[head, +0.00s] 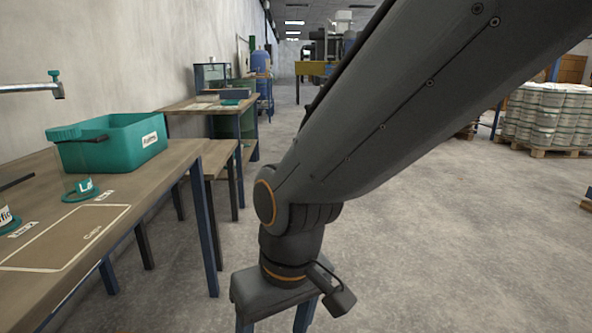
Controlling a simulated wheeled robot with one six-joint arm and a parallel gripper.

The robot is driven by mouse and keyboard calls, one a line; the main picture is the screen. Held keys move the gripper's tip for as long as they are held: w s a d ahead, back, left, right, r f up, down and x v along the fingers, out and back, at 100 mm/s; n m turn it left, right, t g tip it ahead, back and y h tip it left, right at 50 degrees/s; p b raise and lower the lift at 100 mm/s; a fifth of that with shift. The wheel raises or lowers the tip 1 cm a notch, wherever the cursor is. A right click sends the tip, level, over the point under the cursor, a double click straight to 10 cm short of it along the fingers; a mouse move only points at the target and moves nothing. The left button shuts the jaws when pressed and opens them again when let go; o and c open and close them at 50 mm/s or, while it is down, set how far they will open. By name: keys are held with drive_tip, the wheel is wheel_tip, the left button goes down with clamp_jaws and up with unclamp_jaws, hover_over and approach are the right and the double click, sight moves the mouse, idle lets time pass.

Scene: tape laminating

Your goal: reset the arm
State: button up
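My arm comes in from the upper right and bends at a wrist joint with an orange ring. My gripper (275,322) hangs below it, pointing down over the bare floor, to the right of the workbench (150,180). Its two fingers stand wide apart with only floor showing between them, so it is open and empty. The fingertips are cut off by the bottom edge of the picture.
On the workbench are a teal bin (112,143), a small teal-based item (84,188) and an outlined area (70,238). A second table (185,106) stands behind. Stacked white buckets (545,118) stand at the right. The floor (450,230) between is clear.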

drive_tip(key=s+d, duration=0.2)
drive_tip(key=s, duration=0.3)
drive_tip(key=d+r+m+p, duration=0.3)
drive_tip(key=d+r+p, duration=0.7)
drive_tip(key=r+p, duration=0.3)
drive_tip(key=d+r+m+h+p, duration=0.1)
drive_tip(key=d+r+m+p, duration=0.2)
drive_tip(key=d+r+p, duration=0.7)
wheel_tip(320, 180, up, 4)
drive_tip(key=p, duration=0.9)
drive_tip(key=shift+w+d+f+g+h, duration=0.15)
drive_tip(key=shift+w+d+g+h, duration=0.15)
drive_tip(key=shift+g, duration=0.1)
